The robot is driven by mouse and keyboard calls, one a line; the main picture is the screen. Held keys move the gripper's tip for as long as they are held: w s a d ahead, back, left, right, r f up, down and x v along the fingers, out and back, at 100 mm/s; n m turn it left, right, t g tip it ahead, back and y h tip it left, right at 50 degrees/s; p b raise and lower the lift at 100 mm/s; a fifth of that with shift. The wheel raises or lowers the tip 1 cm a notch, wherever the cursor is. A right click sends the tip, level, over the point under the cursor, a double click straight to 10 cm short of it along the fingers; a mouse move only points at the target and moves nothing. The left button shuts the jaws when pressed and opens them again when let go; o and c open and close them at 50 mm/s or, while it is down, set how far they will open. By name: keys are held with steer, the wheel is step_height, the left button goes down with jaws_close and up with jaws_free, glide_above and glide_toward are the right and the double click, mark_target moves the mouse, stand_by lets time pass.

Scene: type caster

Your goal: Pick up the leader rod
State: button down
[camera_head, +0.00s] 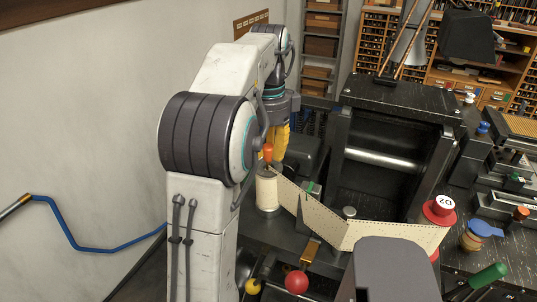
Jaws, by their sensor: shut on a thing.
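My gripper (280,145) points down with its yellow fingers at the left end of the machine, partly behind my arm. An orange knob (267,152) stands upright right at the fingers, above a cream paper roll (267,190); I take it to be the end of the leader rod. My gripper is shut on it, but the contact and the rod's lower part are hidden.
The dark machine (405,105) with its steel roller (382,159) fills the middle. A red ball knob (296,282) and a green handle (488,275) stick out in front. A wall (80,120) with a blue hose is on the left.

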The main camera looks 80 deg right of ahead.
step_height(320, 180, up, 17)
steer(key=p, duration=0.7)
steer(key=shift+f, duration=0.2)
steer(key=shift+s, duration=0.1)
